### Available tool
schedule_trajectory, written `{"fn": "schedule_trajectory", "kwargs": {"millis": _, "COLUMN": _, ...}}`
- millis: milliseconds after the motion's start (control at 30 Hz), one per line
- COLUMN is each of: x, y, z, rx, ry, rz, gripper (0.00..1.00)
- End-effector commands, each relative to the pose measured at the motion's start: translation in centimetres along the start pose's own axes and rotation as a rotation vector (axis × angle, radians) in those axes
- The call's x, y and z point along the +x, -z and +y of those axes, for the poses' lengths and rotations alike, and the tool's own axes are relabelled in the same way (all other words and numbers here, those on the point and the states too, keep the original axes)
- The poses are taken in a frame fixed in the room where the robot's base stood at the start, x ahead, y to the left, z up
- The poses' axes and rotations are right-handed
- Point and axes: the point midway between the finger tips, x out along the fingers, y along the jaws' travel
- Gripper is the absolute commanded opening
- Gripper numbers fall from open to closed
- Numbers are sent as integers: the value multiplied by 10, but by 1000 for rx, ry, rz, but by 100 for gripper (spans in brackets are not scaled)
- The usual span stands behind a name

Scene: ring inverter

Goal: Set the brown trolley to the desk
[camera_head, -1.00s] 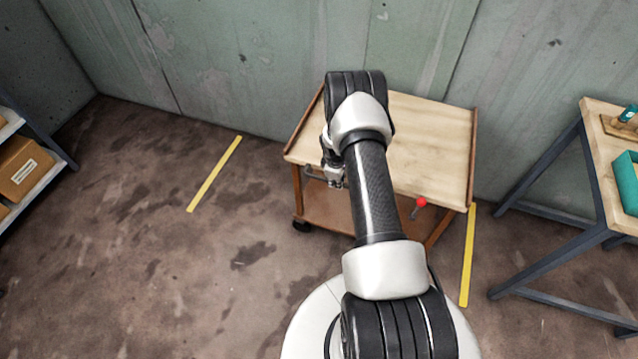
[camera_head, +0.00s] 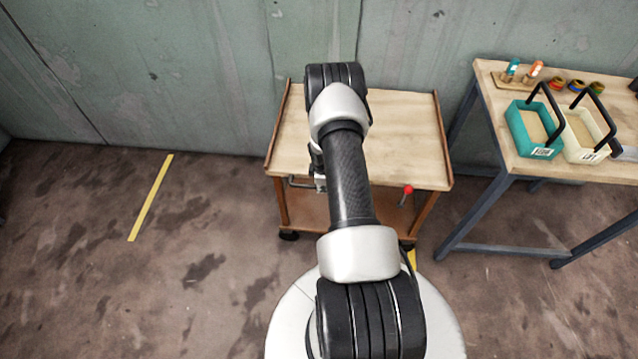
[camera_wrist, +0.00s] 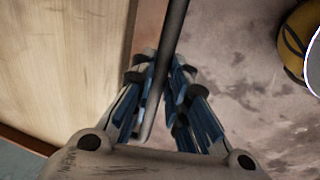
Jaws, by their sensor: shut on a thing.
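The brown trolley (camera_head: 410,135) stands against the back wall, with a pale wood top, brown rims and a lower shelf. A metal handle bar (camera_head: 298,184) runs along its near side, and a red-knobbed lever (camera_head: 407,190) sits at its near right. My gripper (camera_head: 319,184) is at the handle, partly hidden by my arm. In the wrist view my gripper (camera_wrist: 158,80) is shut on the handle bar (camera_wrist: 170,35), beside the trolley top (camera_wrist: 60,65). The desk (camera_head: 490,90) stands right of the trolley, with a narrow gap between them.
On the desk are a teal tote (camera_head: 530,128), a cream tote (camera_head: 583,140) and a small wooden holder (camera_head: 512,82). A yellow floor line (camera_head: 150,198) lies left of the trolley. The floor there is clear.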

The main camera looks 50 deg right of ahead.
Motion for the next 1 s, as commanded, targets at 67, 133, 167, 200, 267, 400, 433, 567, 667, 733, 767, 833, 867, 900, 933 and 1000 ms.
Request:
{"fn": "schedule_trajectory", "kwargs": {"millis": 67, "x": 1, "y": -4, "z": -2, "rx": 0, "ry": 6, "rz": -3, "gripper": 0}}
{"fn": "schedule_trajectory", "kwargs": {"millis": 133, "x": 1, "y": -4, "z": -2, "rx": 0, "ry": 7, "rz": -3, "gripper": 0}}
{"fn": "schedule_trajectory", "kwargs": {"millis": 167, "x": 1, "y": -4, "z": -2, "rx": 0, "ry": 7, "rz": -4, "gripper": 0}}
{"fn": "schedule_trajectory", "kwargs": {"millis": 200, "x": 1, "y": -4, "z": -2, "rx": 0, "ry": 7, "rz": -4, "gripper": 0}}
{"fn": "schedule_trajectory", "kwargs": {"millis": 267, "x": 1, "y": -5, "z": -2, "rx": 0, "ry": 7, "rz": -4, "gripper": 0}}
{"fn": "schedule_trajectory", "kwargs": {"millis": 400, "x": 1, "y": -5, "z": -2, "rx": 0, "ry": 7, "rz": -5, "gripper": 17}}
{"fn": "schedule_trajectory", "kwargs": {"millis": 433, "x": 1, "y": -5, "z": -2, "rx": 0, "ry": 7, "rz": -4, "gripper": 19}}
{"fn": "schedule_trajectory", "kwargs": {"millis": 567, "x": 1, "y": -4, "z": -2, "rx": 0, "ry": 5, "rz": -3, "gripper": 28}}
{"fn": "schedule_trajectory", "kwargs": {"millis": 667, "x": 0, "y": -4, "z": -1, "rx": 0, "ry": 3, "rz": -2, "gripper": 35}}
{"fn": "schedule_trajectory", "kwargs": {"millis": 733, "x": 0, "y": -3, "z": -1, "rx": 0, "ry": 3, "rz": -2, "gripper": 35}}
{"fn": "schedule_trajectory", "kwargs": {"millis": 767, "x": 0, "y": -3, "z": -1, "rx": 0, "ry": 3, "rz": -2, "gripper": 35}}
{"fn": "schedule_trajectory", "kwargs": {"millis": 833, "x": 0, "y": -3, "z": 0, "rx": 0, "ry": 2, "rz": -2, "gripper": 35}}
{"fn": "schedule_trajectory", "kwargs": {"millis": 867, "x": 0, "y": -3, "z": 0, "rx": 0, "ry": 2, "rz": -2, "gripper": 35}}
{"fn": "schedule_trajectory", "kwargs": {"millis": 900, "x": 0, "y": -3, "z": 0, "rx": 0, "ry": 2, "rz": -2, "gripper": 35}}
{"fn": "schedule_trajectory", "kwargs": {"millis": 933, "x": 0, "y": -3, "z": 0, "rx": 0, "ry": 1, "rz": -1, "gripper": 35}}
{"fn": "schedule_trajectory", "kwargs": {"millis": 1000, "x": -2, "y": -3, "z": 0, "rx": 0, "ry": 0, "rz": -1, "gripper": 35}}
